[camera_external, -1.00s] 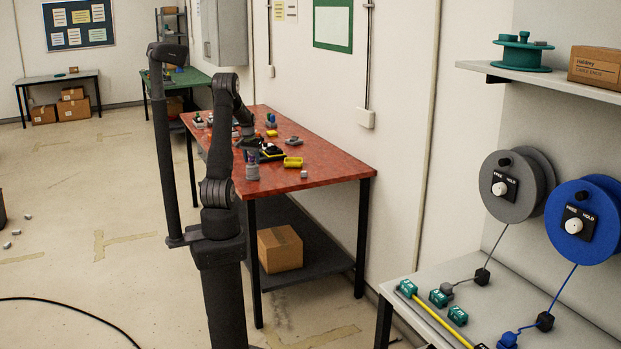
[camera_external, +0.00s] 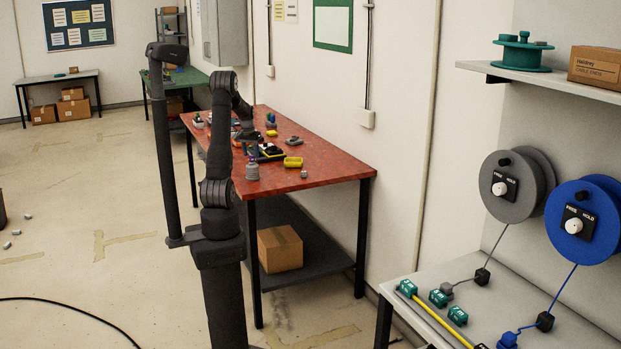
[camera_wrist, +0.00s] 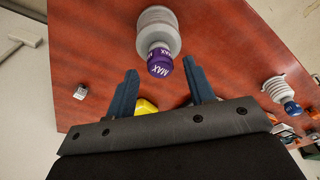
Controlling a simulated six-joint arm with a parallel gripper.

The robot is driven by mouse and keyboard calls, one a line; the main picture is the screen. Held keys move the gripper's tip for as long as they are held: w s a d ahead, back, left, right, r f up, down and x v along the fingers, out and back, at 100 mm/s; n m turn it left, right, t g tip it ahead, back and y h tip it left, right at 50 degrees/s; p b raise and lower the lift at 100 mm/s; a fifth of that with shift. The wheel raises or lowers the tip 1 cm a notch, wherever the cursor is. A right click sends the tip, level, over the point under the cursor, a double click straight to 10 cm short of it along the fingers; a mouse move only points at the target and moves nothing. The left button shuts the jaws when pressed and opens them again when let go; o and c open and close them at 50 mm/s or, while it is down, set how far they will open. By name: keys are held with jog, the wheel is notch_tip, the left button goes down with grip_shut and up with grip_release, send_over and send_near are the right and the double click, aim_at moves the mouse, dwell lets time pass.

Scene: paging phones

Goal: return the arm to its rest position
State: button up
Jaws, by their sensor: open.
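My arm stands in front of the red-topped table (camera_external: 320,172) in the external view, bent at the elbow with its end over the table's left part. My gripper (camera_wrist: 165,78) shows in the wrist view with its two blue fingers apart and nothing between them. The grey piece also shows in the external view (camera_external: 252,172). The gripper's fingers are hard to make out in the external view, partly hidden by my arm.
A side bench (camera_external: 490,300) with reels above is at the right. Floor at left is mostly clear.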

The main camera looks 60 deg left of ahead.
aim_at(252, 157)
notch_tip(252, 157, down, 4)
jog(key=shift+w+a+r, duration=0.1)
jog(key=shift+w+a, duration=0.05)
notch_tip(252, 157, up, 5)
jog(key=shift+a+f, duration=0.1)
jog(key=shift+f, duration=0.05)
jog(key=w+d+r, duration=0.5)
jog(key=d+r, duration=0.2)
jog(key=d, duration=0.4)
jog(key=w+a+f, duration=0.1)
jog(key=a+f, duration=0.1)
jog(key=a, duration=0.7)
jog(key=w+a+f, duration=0.1)
jog(key=a+f, duration=0.1)
jog(key=a, duration=0.8)
jog(key=s+a+f, duration=0.2)
jog(key=a+f, duration=0.1)
jog(key=a, duration=0.3)
jog(key=s+a+f, duration=0.2)
jog(key=a+f, duration=0.2)
jog(key=a, duration=0.2)
jog(key=shift+s+a, duration=0.2)
jog(key=shift+s, duration=0.15)
